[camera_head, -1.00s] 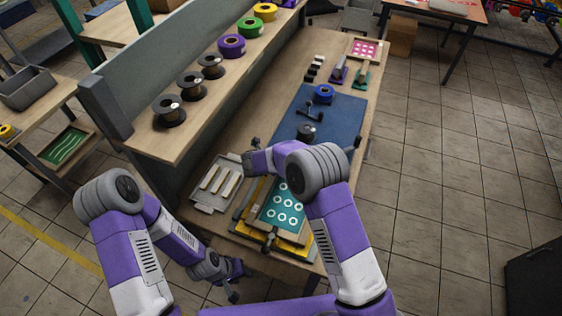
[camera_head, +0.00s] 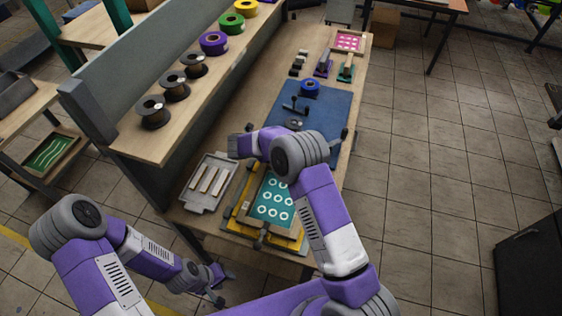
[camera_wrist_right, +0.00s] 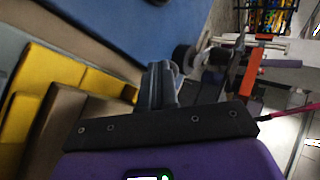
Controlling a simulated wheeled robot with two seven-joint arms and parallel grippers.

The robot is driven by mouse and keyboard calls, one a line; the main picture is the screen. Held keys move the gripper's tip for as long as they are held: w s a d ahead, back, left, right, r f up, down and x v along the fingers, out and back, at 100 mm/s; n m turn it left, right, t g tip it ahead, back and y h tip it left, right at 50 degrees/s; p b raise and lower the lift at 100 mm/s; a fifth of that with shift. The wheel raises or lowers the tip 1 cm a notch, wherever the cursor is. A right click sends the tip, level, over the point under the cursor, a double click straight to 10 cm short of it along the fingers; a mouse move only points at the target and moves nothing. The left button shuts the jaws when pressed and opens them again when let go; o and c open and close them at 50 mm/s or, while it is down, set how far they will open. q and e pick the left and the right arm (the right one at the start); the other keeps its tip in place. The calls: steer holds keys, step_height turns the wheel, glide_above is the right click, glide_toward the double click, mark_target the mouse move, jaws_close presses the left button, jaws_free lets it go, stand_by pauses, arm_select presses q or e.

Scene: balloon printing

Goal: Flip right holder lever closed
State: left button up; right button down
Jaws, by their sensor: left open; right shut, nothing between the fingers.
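The printing frame (camera_head: 272,198) has a teal screen with white rings and sits on a yellow base (camera_head: 240,208) at the table's near end. Dark holder parts (camera_head: 262,238) show at its front edge. I cannot tell which part is the right holder lever; my right arm covers the frame's far side. A dark rounded part (camera_wrist_right: 186,55) lies close by; contact is unclear. My left gripper (camera_head: 222,284) is open and empty, off the table's near edge.
A grey tray (camera_head: 190,191) with pale bars lies left of the frame. A blue mat (camera_head: 332,108) lies beyond, with a blue roll (camera_head: 310,87) and dark T-shaped tool (camera_head: 293,106). Spools line the left shelf (camera_head: 185,120).

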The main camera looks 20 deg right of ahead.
steer(key=shift+d, duration=0.1)
stand_by(0.4)
steer(key=shift+v, duration=3.9)
steer(key=shift+f, duration=0.1)
